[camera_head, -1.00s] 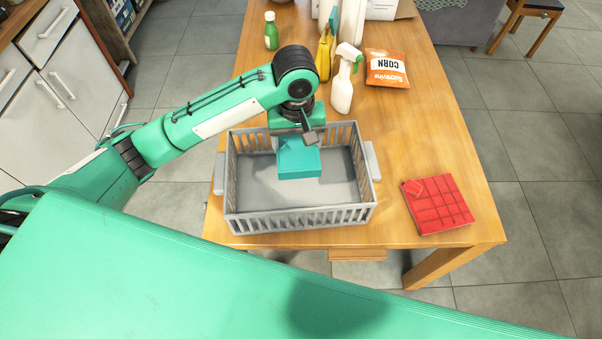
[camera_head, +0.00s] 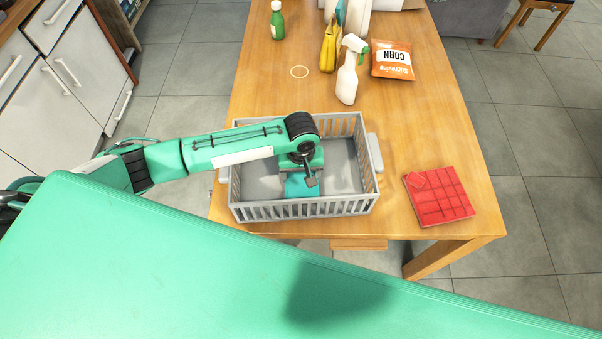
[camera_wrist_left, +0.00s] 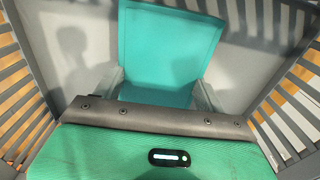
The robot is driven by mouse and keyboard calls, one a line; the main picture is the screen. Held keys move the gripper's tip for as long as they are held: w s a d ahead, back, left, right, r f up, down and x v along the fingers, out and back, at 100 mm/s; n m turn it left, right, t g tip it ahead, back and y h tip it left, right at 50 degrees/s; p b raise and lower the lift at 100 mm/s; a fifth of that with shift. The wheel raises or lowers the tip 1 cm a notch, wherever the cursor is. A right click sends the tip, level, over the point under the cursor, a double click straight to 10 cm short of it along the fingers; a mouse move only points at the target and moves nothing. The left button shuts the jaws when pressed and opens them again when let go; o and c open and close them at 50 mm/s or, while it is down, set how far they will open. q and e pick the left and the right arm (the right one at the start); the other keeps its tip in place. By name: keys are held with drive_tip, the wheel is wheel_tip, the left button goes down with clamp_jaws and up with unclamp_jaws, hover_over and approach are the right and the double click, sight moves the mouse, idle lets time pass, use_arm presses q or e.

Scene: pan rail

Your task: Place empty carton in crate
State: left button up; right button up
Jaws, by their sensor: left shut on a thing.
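The empty carton is a small teal box (camera_head: 301,188), low inside the grey slatted crate (camera_head: 305,211) on the wooden table. My left gripper (camera_head: 306,176) reaches down into the crate, and its fingers are mostly hidden by the wrist. In the left wrist view the carton (camera_wrist_left: 170,45) lies between the two grey fingers (camera_wrist_left: 160,92), which are shut on its near part. The crate floor (camera_wrist_left: 72,40) shows around the carton; I cannot tell whether the carton touches it. My right gripper is not in view.
A red gridded tray (camera_head: 438,197) lies right of the crate. Behind stand a spray bottle (camera_head: 347,80), an orange corn bag (camera_head: 392,60), a yellow item (camera_head: 328,48) and a green bottle (camera_head: 277,22). The table's right side is mostly clear.

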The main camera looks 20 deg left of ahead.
sight(301, 176)
use_arm(q)
drive_tip(key=shift+f, duration=0.3)
drive_tip(key=o, duration=1)
drive_tip(key=shift+f, duration=0.1)
drive_tip(key=shift+o, duration=0.2)
drive_tip(key=shift+r, duration=0.2)
wheel_tip(301, 176, up, 12)
drive_tip(key=b, duration=0.1)
